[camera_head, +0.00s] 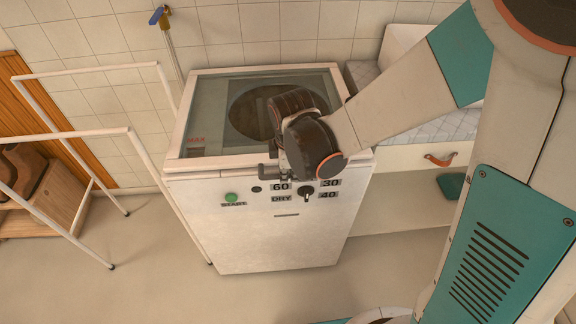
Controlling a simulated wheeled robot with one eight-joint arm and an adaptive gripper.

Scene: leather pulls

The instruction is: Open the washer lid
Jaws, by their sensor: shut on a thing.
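The white washer (270,235) stands against the tiled wall. Its lid (205,115) has a pale frame and a dark glass pane, and a round drum opening shows beneath the glass. The lid looks flat on top of the washer. My gripper (266,172) is at the lid's front edge, just above the control panel, and is shut on that edge. My wrist covers the front right part of the lid, so the exact contact is hidden.
A green start button (231,198) and a dial (305,191) are on the washer's front. A white rack (100,132) stands at left. A cabinet with a leather pull (440,160) stands at right. Open floor lies in front.

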